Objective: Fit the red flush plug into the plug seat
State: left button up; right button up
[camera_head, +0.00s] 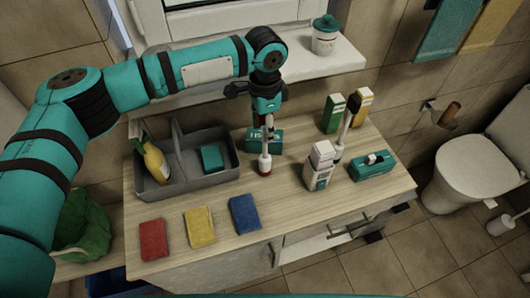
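My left gripper (266,110) points down above the middle of the counter, small and dark in the picture. The plug seat cannot be made out for certain. My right gripper is not in view.
A grey caddy (205,185) with a yellow bottle (156,162) stands left. Red (153,240), yellow (200,227) and blue (244,212) sponges lie in front. A white carton (319,170) and teal box (372,166) stand right. Bare wood shows between the blue sponge and carton.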

pick_arm(q)
grip_shut()
dwell(0.4)
